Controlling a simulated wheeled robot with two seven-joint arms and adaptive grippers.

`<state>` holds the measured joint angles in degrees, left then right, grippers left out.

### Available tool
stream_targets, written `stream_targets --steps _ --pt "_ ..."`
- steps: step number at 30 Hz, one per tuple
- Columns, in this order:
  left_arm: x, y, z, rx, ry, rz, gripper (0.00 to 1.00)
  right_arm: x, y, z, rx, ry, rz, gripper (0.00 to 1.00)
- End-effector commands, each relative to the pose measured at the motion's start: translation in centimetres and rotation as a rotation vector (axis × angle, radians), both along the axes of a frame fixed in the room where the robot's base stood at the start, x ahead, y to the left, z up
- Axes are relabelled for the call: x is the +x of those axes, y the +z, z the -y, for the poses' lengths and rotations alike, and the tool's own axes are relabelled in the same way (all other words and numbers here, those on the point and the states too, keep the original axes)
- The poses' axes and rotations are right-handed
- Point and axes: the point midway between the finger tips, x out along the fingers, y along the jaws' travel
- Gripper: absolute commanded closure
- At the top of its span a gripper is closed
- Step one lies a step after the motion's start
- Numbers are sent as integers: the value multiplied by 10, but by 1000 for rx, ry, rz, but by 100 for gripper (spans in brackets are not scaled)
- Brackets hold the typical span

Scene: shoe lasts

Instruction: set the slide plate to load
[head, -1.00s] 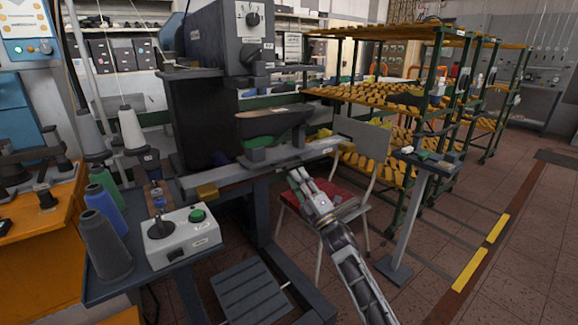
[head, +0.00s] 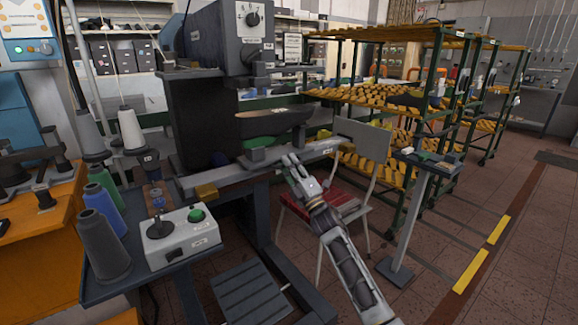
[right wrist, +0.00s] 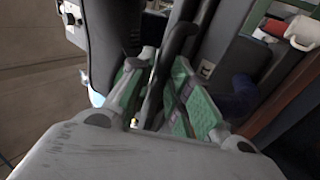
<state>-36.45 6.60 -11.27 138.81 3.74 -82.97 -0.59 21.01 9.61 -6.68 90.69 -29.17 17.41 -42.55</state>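The slide plate (head: 262,161) is a grey plate on the long rail of the dark machine in the head view. It carries a green block (head: 258,143) with a dark shoe last (head: 272,122) above it. My right gripper (head: 291,164) is at the plate's front edge, right of its middle. In the right wrist view its green-padded fingers (right wrist: 158,95) are apart, with a dark curved bar (right wrist: 172,62) between them. I cannot tell whether the pads touch the bar. My left gripper is out of view.
A control box (head: 180,236) with a green button stands front left, beside thread cones (head: 104,245). A red-seated chair (head: 335,200) is just behind my right arm. A small stand (head: 425,162) and racks of lasts (head: 385,95) are to the right.

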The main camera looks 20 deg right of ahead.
Motion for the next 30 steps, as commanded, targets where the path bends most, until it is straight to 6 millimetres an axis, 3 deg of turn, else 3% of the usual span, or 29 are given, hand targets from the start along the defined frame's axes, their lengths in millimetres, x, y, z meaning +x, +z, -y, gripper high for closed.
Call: stream_targets --steps 6,11,23,30 --pt "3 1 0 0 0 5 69 0 0 0 0 0 0 81" --pt "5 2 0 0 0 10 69 0 0 0 0 0 0 100" --pt "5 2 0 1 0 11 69 0 0 1 0 0 1 100" --pt "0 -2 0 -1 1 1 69 6 1 17 -2 -2 3 100"
